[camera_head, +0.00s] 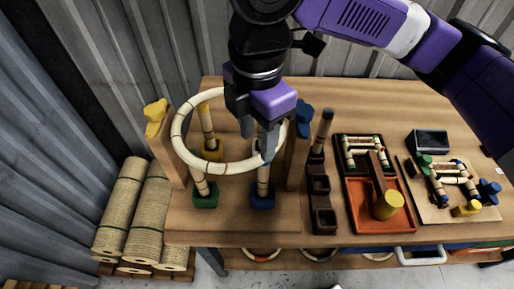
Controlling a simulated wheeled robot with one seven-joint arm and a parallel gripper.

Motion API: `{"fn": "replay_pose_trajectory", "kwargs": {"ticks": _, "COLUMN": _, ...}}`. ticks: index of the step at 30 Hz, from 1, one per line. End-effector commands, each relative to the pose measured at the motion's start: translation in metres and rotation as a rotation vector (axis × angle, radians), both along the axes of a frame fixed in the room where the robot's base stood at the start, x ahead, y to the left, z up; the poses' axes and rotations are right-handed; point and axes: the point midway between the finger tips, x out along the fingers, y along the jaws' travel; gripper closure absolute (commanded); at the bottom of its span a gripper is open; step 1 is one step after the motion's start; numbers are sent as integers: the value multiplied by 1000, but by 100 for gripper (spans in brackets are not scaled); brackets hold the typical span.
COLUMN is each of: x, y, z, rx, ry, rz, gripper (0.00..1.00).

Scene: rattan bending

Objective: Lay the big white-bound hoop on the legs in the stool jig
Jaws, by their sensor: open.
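The big white-bound hoop (222,168) is a pale ring with dark bands, roughly level at the tops of the legs in the stool jig (165,145). The front left leg (200,183) stands in a green foot cup, the back left leg (208,125) in a yellow one, and the front right leg (263,180) in a blue one. The back right leg is mostly hidden by my gripper. My gripper (268,150) is open, pointing down at the hoop's right side. Whether its fingers touch the hoop is hard to tell.
A yellow knob (154,117) and a blue knob (304,118) top the jig's side boards. Right of it stand a dark rack with an upright rod (322,130), an orange tray (361,222) and a small frame board (438,211). Rattan rolls (120,205) stand left.

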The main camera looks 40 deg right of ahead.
Motion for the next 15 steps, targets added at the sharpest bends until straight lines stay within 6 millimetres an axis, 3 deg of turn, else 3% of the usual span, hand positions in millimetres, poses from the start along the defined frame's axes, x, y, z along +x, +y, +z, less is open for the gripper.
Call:
{"fn": "replay_pose_trajectory", "kwargs": {"ticks": 9, "x": 0, "y": 0, "z": 57, "rx": -1, "ry": -2, "rz": -1, "gripper": 54}}
{"fn": "replay_pose_trajectory", "kwargs": {"ticks": 15, "x": 0, "y": 0, "z": 71, "rx": 0, "ry": -1, "rz": -1, "gripper": 54}}
